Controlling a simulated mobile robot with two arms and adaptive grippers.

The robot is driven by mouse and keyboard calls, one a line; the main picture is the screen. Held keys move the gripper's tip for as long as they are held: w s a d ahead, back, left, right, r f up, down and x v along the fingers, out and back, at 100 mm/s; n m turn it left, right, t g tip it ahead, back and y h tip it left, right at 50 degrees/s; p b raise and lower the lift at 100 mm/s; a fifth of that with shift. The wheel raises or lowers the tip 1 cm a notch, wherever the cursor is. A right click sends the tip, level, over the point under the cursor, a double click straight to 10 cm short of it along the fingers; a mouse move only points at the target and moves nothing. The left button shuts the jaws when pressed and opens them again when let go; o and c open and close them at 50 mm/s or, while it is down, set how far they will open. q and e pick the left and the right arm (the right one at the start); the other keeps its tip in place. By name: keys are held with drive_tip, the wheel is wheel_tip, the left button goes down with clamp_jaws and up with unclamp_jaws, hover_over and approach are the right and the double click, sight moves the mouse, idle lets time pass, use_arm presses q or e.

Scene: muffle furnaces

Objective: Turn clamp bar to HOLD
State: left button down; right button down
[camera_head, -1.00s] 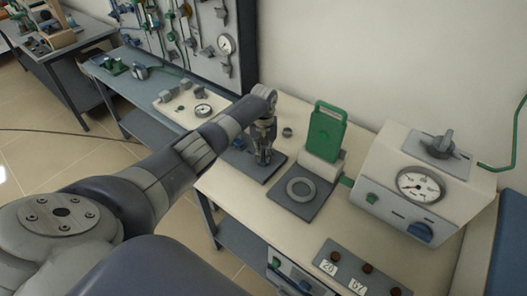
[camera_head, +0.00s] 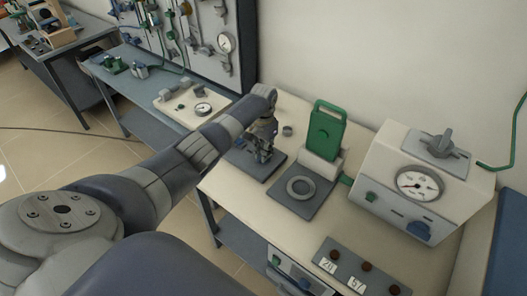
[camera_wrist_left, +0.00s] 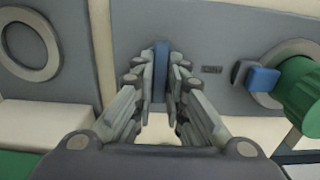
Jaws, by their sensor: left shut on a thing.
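My left gripper (camera_head: 262,154) is over a dark plate (camera_head: 271,172) on the bench. In the left wrist view its two fingers (camera_wrist_left: 160,88) are closed on either side of an upright blue bar (camera_wrist_left: 160,62), which appears to be the clamp bar. The bar stands in front of a grey plate (camera_wrist_left: 215,38). A small dark label (camera_wrist_left: 211,69) sits to the right of the bar, too small to read. In the head view the gripper hides the bar. My right gripper is out of view.
A blue block (camera_wrist_left: 262,79) and green cylinder (camera_wrist_left: 302,88) are right of the gripper in the wrist view. A green lever (camera_head: 326,130) stands behind a plate with a ring (camera_head: 300,188). A cream gauge box (camera_head: 395,165) is at the right.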

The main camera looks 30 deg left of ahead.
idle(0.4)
use_arm(q)
drive_tip(key=c, duration=1.6)
unclamp_jaws()
drive_tip(key=shift+r, duration=0.1)
wheel_tip(320, 180, up, 12)
